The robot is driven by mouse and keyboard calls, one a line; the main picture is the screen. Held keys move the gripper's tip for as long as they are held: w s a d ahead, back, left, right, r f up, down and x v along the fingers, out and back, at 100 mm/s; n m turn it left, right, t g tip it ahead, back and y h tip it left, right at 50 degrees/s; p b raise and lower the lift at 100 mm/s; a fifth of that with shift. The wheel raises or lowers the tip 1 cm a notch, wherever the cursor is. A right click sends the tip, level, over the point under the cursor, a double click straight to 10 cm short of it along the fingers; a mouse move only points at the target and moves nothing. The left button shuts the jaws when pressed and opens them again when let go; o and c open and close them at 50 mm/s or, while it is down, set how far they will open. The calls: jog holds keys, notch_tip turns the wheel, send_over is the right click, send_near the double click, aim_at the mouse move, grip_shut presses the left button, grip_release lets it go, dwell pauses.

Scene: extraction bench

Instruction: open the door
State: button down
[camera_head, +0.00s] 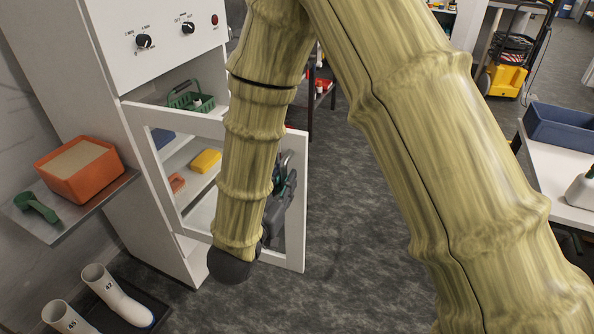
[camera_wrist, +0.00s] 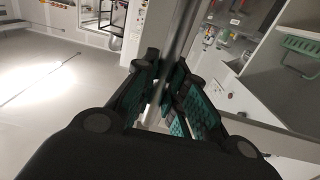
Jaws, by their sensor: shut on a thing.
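The door (camera_head: 190,122) is a white frame with a clear pane, on the front of a tall white cabinet. It stands ajar, its right side swung out from the cabinet. My gripper (camera_head: 284,172) is at the door's right side, partly hidden behind my arm. In the wrist view my gripper's teal-padded fingers (camera_wrist: 160,95) are closed around an upright grey bar (camera_wrist: 181,42), which looks like the door's handle. The exact contact is partly hidden by the fingers.
Inside the cabinet are a green basket (camera_head: 188,98) and a yellow item (camera_head: 206,161). An orange bin (camera_head: 78,168) sits on a side shelf (camera_head: 100,203). White boots (camera_head: 118,296) stand at lower left. A bench (camera_head: 560,180) is at right. The floor (camera_head: 345,240) beside the door is clear.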

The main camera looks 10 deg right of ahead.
jog(key=shift+v, duration=1.4)
jog(key=shift+r, duration=0.1)
jog(key=c, duration=1.5)
grip_release()
jog(key=shift+o, duration=0.2)
jog(key=shift+s+a, duration=0.1)
jog(key=shift+a, duration=0.05)
jog(key=v, duration=0.7)
jog(key=shift+s, duration=0.2)
